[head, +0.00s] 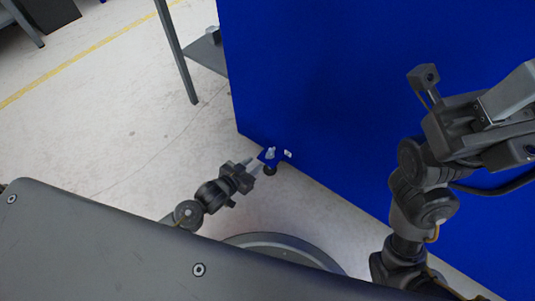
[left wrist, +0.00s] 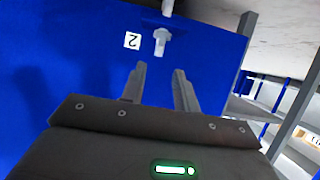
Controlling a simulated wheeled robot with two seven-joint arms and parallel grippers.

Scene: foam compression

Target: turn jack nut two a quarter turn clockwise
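Jack nut two (left wrist: 161,40) is a pale grey fitting with a narrow stem, on a blue bracket at the foot of the blue panel. A white label with a 2 (left wrist: 132,40) is beside it. In the head view, the nut (head: 271,152) shows small at the panel's lower corner, just beyond my left gripper (head: 260,162). In the left wrist view, my left gripper (left wrist: 160,69) has its two fingers apart and empty, pointing at the nut with a gap between. My right gripper (head: 508,98) is partly cut off at the right edge; its fingertips cannot be made out.
The large blue panel (head: 320,80) rises behind the nut and fills the right side. A black foot (head: 270,170) is below the bracket. A grey shelf rack (head: 205,52) stands behind the panel.

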